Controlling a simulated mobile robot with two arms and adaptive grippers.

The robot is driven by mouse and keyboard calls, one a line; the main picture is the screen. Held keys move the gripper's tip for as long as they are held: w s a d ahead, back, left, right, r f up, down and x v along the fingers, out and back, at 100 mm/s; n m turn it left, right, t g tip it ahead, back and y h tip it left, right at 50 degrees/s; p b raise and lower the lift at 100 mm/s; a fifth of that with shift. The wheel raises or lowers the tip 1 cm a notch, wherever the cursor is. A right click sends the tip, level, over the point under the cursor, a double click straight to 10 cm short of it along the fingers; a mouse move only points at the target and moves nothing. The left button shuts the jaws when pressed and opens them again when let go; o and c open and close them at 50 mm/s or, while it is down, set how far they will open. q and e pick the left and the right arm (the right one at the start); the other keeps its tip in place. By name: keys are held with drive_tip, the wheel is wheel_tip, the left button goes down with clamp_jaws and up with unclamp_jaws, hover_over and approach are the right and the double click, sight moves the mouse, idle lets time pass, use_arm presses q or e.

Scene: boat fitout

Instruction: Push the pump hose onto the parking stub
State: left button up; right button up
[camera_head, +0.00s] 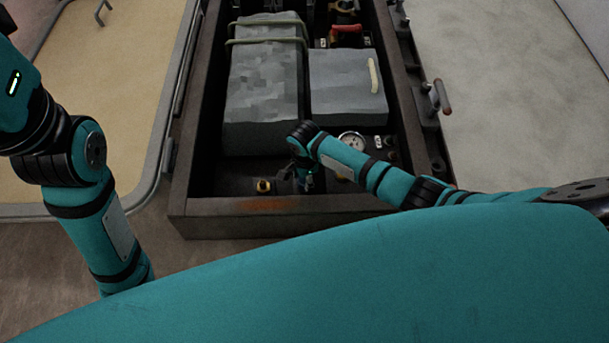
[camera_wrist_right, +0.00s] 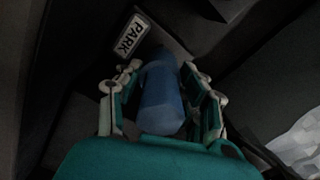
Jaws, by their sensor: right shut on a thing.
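In the right wrist view, a blue hose (camera_wrist_right: 161,100) lies between the two fingers of my right gripper (camera_wrist_right: 162,80), which is shut on it. A "PARK" label (camera_wrist_right: 131,35) is just beyond the fingertips, a little left of the hose end. The parking stub cannot be made out, and I cannot tell whether the hose end touches it. In the head view, my right gripper (camera_head: 306,180) reaches down into the near part of the open bay, small and dark. The hose is hard to make out there. My left arm shows at the left, but its gripper is out of view.
The bay's dark frame (camera_head: 290,222) surrounds the work area. A large grey block (camera_head: 263,85) and a smaller grey box (camera_head: 345,75) fill its middle. A brass fitting (camera_head: 263,186) and a round gauge (camera_head: 351,142) are near my right gripper. A red-handled valve (camera_head: 346,29) is farther back.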

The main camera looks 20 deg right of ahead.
drive_tip(key=shift+f, duration=0.3)
drive_tip(key=o, duration=1.3)
wheel_tip(320, 180, up, 12)
drive_tip(key=shift+r, duration=0.1)
